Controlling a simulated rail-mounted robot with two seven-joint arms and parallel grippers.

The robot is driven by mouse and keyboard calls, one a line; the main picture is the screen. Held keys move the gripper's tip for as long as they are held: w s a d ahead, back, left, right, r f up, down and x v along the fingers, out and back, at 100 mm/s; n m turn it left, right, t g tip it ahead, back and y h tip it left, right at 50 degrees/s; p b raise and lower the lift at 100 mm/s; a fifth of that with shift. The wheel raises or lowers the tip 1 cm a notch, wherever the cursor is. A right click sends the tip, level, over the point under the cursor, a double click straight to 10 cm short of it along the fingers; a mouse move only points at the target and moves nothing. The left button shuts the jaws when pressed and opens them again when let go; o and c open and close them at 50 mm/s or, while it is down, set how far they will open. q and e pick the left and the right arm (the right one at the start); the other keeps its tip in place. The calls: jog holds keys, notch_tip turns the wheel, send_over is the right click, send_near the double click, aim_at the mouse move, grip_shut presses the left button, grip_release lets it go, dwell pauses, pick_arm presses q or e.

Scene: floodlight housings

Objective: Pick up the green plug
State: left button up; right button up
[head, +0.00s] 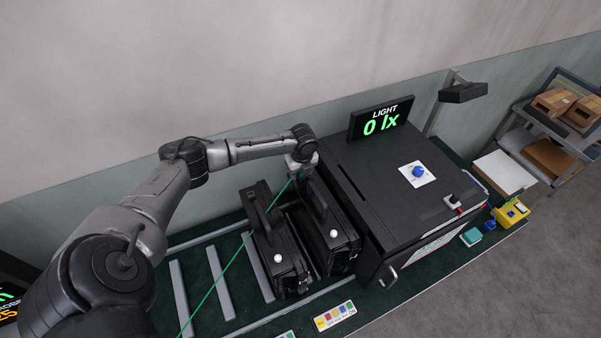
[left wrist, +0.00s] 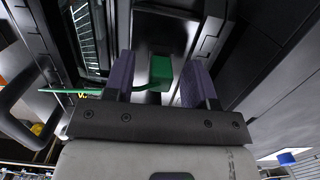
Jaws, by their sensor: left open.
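The green plug (left wrist: 160,70) shows in the left wrist view, between the two purple-grey fingers of my open left gripper (left wrist: 158,64). Gaps show on both sides of it, and how deep it sits between the fingers is hard to tell. A green cable (left wrist: 70,91) runs off to the left. In the head view my left gripper (head: 302,170) is at the back of two black floodlight housings, and the green cable (head: 220,276) stretches from there to the lower left. The plug cannot be made out in the head view. My right gripper is not in view.
The left housing (head: 287,262) and the right housing (head: 345,245) have upright handles near my gripper. A large black box (head: 390,180) with a blue knob (head: 418,171) stands to the right. Its display (head: 380,119) reads 0 lx. Grey slats (head: 218,284) on the left are empty.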

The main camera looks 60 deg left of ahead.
pick_arm(q)
jog(key=shift+c, duration=0.4)
grip_shut()
jog(key=shift+r, duration=0.15)
